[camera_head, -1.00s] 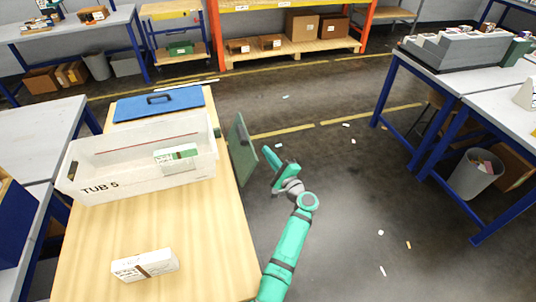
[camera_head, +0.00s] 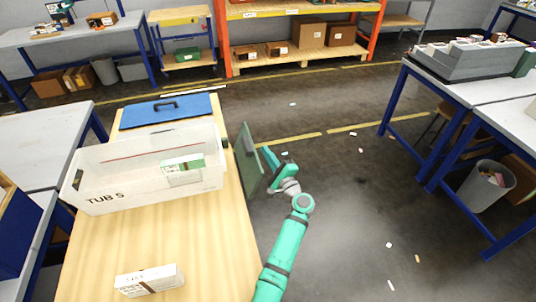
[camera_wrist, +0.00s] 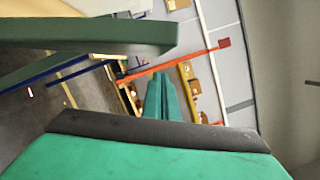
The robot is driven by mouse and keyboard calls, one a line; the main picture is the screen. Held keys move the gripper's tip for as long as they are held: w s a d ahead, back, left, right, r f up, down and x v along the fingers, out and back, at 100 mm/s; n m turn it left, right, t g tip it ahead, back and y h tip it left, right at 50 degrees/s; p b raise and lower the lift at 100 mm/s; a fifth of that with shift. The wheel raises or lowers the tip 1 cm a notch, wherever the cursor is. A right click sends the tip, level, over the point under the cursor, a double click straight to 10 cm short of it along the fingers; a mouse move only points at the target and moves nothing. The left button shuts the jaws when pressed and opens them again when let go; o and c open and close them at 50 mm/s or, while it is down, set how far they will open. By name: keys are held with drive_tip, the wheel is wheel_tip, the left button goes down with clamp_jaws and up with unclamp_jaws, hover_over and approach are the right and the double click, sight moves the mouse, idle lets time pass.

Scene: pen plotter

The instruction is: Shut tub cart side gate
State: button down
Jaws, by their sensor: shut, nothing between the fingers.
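The side gate (camera_head: 248,158) is a dark green panel standing open, swung out from the right edge of the wooden cart top (camera_head: 205,235). My gripper (camera_head: 267,156) is shut and empty just right of the gate, on its outer side over the floor. From the head view I cannot tell whether it touches the panel. In the wrist view the shut fingers (camera_wrist: 161,95) point ahead, with a dark green bar, probably part of the gate (camera_wrist: 90,35), close by at upper left. The clear tub marked TUB 5 (camera_head: 100,198) sits on the cart.
A green-and-white box (camera_head: 182,172) is in the tub. A blue lid (camera_head: 165,110) lies behind it, and a white box (camera_head: 150,281) lies in front. Workbenches (camera_head: 470,85) stand right. The floor beyond the gate is mostly clear, with small litter.

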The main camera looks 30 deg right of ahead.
drive_tip(key=a+n, duration=0.1)
drive_tip(key=a+r+n, duration=0.1)
drive_tip(key=a, duration=0.1)
drive_tip(key=w+a+r+n, duration=0.1)
drive_tip(key=a+n, duration=0.1)
drive_tip(key=shift+w+a+r+g+y, duration=0.1)
drive_tip(key=shift+a+r+g+y, duration=0.1)
drive_tip(key=shift+g+y, duration=0.15)
drive_tip(key=shift+w+a+r+n+g, duration=0.15)
drive_tip(key=shift+a+n, duration=0.35)
drive_tip(key=shift+a, duration=0.1)
drive_tip(key=shift+w+a+r+n+g, duration=0.1)
drive_tip(key=shift+w+a+r+n, duration=0.05)
drive_tip(key=shift+a+n, duration=0.4)
drive_tip(key=shift+a, duration=0.1)
drive_tip(key=shift+w, duration=0.1)
drive_tip(key=shift+d, duration=0.3)
drive_tip(key=s+d, duration=0.1)
drive_tip(key=d, duration=0.3)
approach(249, 153)
drive_tip(key=d, duration=0.3)
drive_tip(key=shift+w+d, duration=0.25)
drive_tip(key=shift+w, duration=0.05)
